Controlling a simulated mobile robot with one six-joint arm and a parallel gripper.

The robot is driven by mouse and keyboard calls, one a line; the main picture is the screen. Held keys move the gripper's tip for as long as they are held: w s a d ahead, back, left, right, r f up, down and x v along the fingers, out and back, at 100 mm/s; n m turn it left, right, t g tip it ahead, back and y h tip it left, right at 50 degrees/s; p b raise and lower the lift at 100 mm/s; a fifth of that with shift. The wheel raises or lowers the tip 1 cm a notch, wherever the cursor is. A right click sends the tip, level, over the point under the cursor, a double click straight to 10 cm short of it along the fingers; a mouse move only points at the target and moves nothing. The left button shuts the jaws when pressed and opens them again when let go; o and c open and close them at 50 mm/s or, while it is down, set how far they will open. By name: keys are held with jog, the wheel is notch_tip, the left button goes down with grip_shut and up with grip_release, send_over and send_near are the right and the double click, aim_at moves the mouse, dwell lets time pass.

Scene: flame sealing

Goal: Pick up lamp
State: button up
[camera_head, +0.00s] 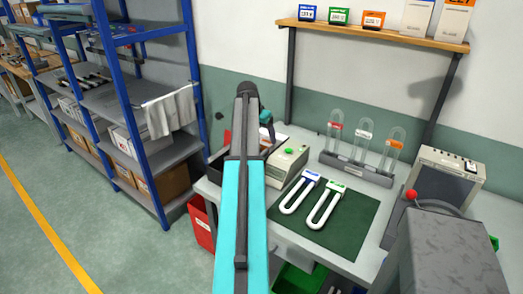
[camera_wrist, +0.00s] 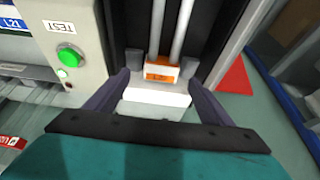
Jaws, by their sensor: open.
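In the wrist view, a lamp with two white tubes (camera_wrist: 157,30), an orange label (camera_wrist: 160,73) and a white base (camera_wrist: 157,96) lies in a dark tray (camera_wrist: 122,30). My gripper (camera_wrist: 158,82) is open, with its two dark fingers on either side of the white base. I cannot tell whether they touch it. In the head view my arm hides this lamp and most of the tray. Two U-shaped lamps, one blue-labelled (camera_head: 285,206) and one green-labelled (camera_head: 317,218), lie on the green mat (camera_head: 345,228).
A tester box (camera_head: 288,168) with a green button stands right of my arm, close beside the gripper in the wrist view. A rack (camera_head: 357,169) holds three upright lamps. A grey instrument (camera_head: 445,180) stands at right. Blue shelving (camera_head: 125,100) is left; a red bin (camera_head: 203,225) is below.

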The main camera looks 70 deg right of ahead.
aim_at(265, 144)
jog(key=shift+f, duration=0.15)
jog(key=shift+p+x, duration=1.15)
jog(key=shift+x, duration=1.35)
jog(key=shift+w, duration=0.1)
jog(key=c, duration=1.2)
